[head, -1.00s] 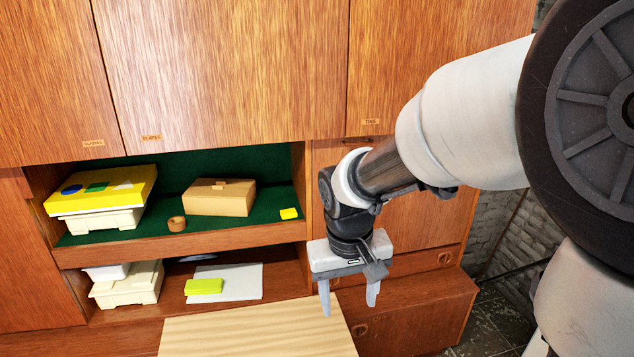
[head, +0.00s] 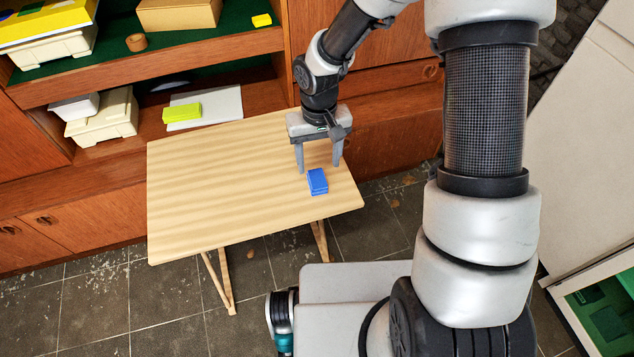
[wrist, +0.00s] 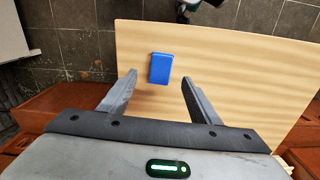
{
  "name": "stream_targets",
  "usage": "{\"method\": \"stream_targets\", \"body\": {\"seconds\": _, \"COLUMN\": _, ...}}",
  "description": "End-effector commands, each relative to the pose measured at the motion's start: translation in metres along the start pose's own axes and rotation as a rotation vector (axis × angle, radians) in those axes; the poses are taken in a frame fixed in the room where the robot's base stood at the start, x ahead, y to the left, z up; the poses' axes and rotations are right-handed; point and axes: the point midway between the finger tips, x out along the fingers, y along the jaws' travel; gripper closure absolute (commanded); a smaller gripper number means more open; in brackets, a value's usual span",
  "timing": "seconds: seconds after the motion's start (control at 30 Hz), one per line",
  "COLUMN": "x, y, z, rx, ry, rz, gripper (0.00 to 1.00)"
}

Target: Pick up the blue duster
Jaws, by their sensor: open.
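The blue duster (head: 318,181) is a small blue block lying on the light wooden folding table (head: 220,190), near its right end. My gripper (head: 319,170) is open and empty, pointing down above the table by the duster. In the wrist view the duster (wrist: 161,68) lies beyond the fingertips of my gripper (wrist: 158,77), roughly centred between them. The fingers do not appear to touch it. The exact height of the fingertips above the table is hard to tell.
Behind the table, a wooden wall unit holds a yellow-green block (head: 182,113) on a white sheet (head: 222,103), cream boxes (head: 105,118), a tape roll (head: 136,42) and a small yellow block (head: 262,20). The rest of the tabletop is clear. A green-lined white cabinet (head: 600,300) stands at right.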

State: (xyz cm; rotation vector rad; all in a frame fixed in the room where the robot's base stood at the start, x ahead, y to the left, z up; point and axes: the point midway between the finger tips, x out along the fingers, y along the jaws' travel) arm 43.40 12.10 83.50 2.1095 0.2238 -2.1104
Motion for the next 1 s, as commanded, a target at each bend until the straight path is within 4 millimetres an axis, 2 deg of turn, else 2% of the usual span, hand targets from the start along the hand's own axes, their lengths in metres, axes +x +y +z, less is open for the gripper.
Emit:
{"method": "stream_targets", "body": {"seconds": 0.23, "x": 0.019, "y": -0.001, "z": 0.0, "rx": 0.0, "ry": -0.002, "rz": -0.001, "gripper": 0.43}}
{"method": "stream_targets", "body": {"seconds": 0.5, "x": 0.057, "y": -0.004, "z": -0.002, "rx": -0.001, "ry": -0.002, "rz": 0.0, "gripper": 0.43}}
{"method": "stream_targets", "body": {"seconds": 0.8, "x": 0.062, "y": -0.003, "z": -0.003, "rx": 0.0, "ry": 0.001, "rz": 0.0, "gripper": 0.43}}
{"method": "stream_targets", "body": {"seconds": 0.87, "x": 0.062, "y": -0.003, "z": -0.003, "rx": 0.0, "ry": 0.0, "rz": 0.0, "gripper": 0.5}}
{"method": "stream_targets", "body": {"seconds": 1.0, "x": 0.062, "y": -0.003, "z": -0.003, "rx": 0.0, "ry": 0.0, "rz": 0.0, "gripper": 0.73}}
